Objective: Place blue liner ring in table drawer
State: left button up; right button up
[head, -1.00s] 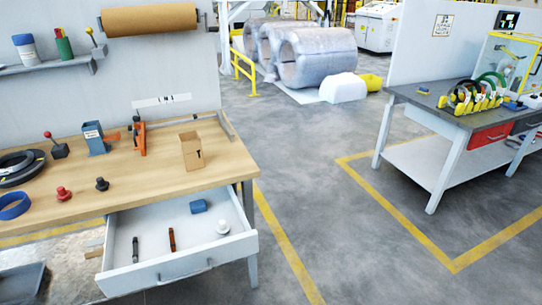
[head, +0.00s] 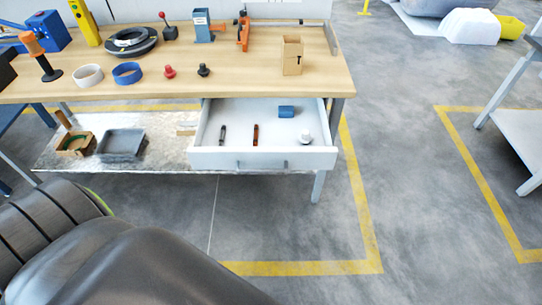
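The blue liner ring (head: 127,73) lies on the wooden workbench (head: 330,85), between a white ring (head: 88,76) and a red knob (head: 168,71). The table drawer (head: 264,158) is pulled open below the bench's right part. Inside it are a dark pen-like item (head: 222,135), a brown tool (head: 255,135), a blue block (head: 287,112) and a white round piece (head: 304,137). A dark arm link of mine fills the lower left. Neither of my grippers is in view.
A black coil (head: 130,42), a blue holder (head: 203,26), an orange clamp (head: 243,34) and a cardboard box (head: 292,55) stand on the bench. A lower shelf (head: 160,155) holds a grey tray (head: 122,144). Grey floor (head: 330,235) in front is clear.

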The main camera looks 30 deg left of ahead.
aim_at(248, 127)
jog(key=u, duration=2)
jog(key=z, duration=0.35)
jog(key=i+j+z, duration=0.5)
jog(key=j+z, duration=0.25)
jog(key=j, duration=0.2)
jog(key=i+j+z, duration=0.25)
jog(key=j, duration=0.15)
jog(key=k, duration=0.1)
